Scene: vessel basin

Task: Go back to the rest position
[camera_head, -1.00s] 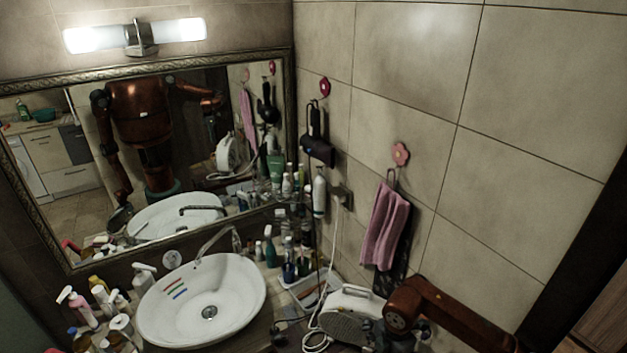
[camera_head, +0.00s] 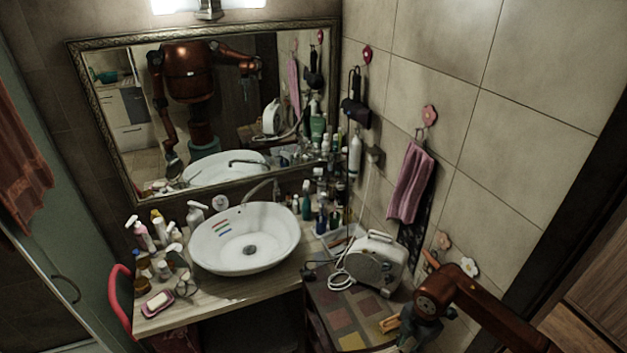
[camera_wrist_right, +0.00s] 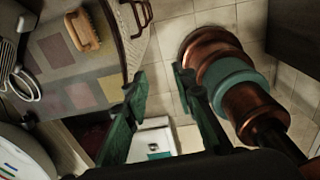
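My right arm comes in from the lower right in the head view. Its gripper (camera_head: 408,335) is over the right end of the counter, near the white box-shaped appliance. In the right wrist view my right gripper (camera_wrist_right: 160,85) has its two green fingers spread apart with nothing between them. A brush with a wooden back (camera_wrist_right: 83,27) lies on the patterned surface beyond and to the left of the fingers, apart from them. My left gripper is not directly in view; the mirror (camera_head: 215,110) shows my left arm hanging down, too small to read its fingers.
A white basin (camera_head: 245,238) stands on the wooden counter (camera_head: 230,297) among several bottles. The white appliance (camera_head: 375,262) with its cord is right of it. A pink towel (camera_head: 410,185) hangs on the tiled wall. A red chair (camera_head: 120,300) is at the left.

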